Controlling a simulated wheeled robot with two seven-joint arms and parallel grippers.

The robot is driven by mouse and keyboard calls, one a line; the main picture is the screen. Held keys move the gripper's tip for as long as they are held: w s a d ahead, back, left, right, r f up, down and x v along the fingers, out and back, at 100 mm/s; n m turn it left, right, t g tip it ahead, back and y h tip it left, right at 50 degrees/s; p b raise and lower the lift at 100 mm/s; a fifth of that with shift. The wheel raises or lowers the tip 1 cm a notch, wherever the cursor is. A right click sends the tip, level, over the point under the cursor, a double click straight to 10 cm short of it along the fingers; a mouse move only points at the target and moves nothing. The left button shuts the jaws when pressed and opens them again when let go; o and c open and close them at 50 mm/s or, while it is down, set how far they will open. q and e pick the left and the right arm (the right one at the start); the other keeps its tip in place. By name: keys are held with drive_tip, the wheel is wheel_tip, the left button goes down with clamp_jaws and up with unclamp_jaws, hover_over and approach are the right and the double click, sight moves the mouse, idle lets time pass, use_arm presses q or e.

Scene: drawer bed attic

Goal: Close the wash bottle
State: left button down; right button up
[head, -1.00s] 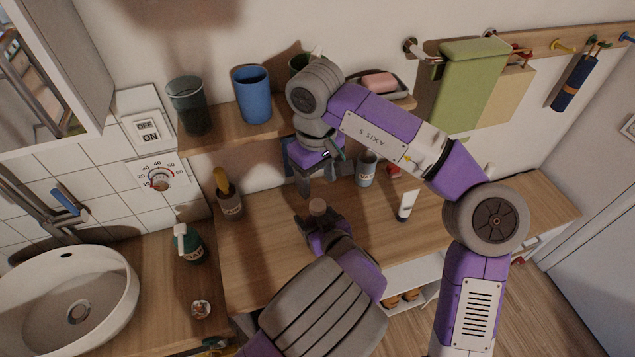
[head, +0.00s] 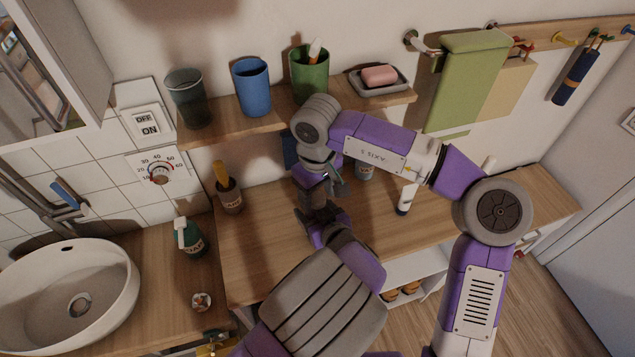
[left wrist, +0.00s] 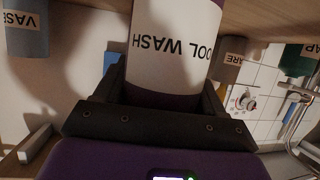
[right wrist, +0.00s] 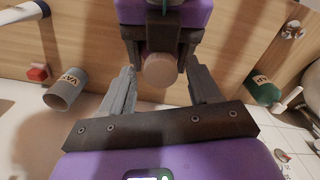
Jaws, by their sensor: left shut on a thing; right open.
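The wash bottle (left wrist: 165,45) is purple and white with a label reading "OOL WASH" in the left wrist view. My left gripper (left wrist: 160,100) is shut on it. In the right wrist view a round tan top (right wrist: 160,70) shows between the left gripper's dark fingers; I cannot tell whether it is a cap fully seated. My right gripper (right wrist: 158,76) is open above, its fingers on either side of the tan top, with gaps visible. In the head view my right gripper (head: 317,190) is directly above my left gripper (head: 326,222) and hides the bottle.
A labelled cup with a brush (head: 229,195), a grey-blue cup (head: 364,170) and a white tube (head: 406,200) stand on the wooden counter. A green pump bottle (head: 191,238) is by the sink (head: 125,290). A shelf (head: 225,134) with cups overhangs behind.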

drive_tip(key=shift+f, duration=0.15)
drive_tip(key=c, duration=1.1)
drive_tip(key=shift+m, duration=1.7)
drive_tip(key=o, duration=1.1)
drive_tip(key=shift+o, duration=0.2)
drive_tip(key=shift+r, duration=2.3)
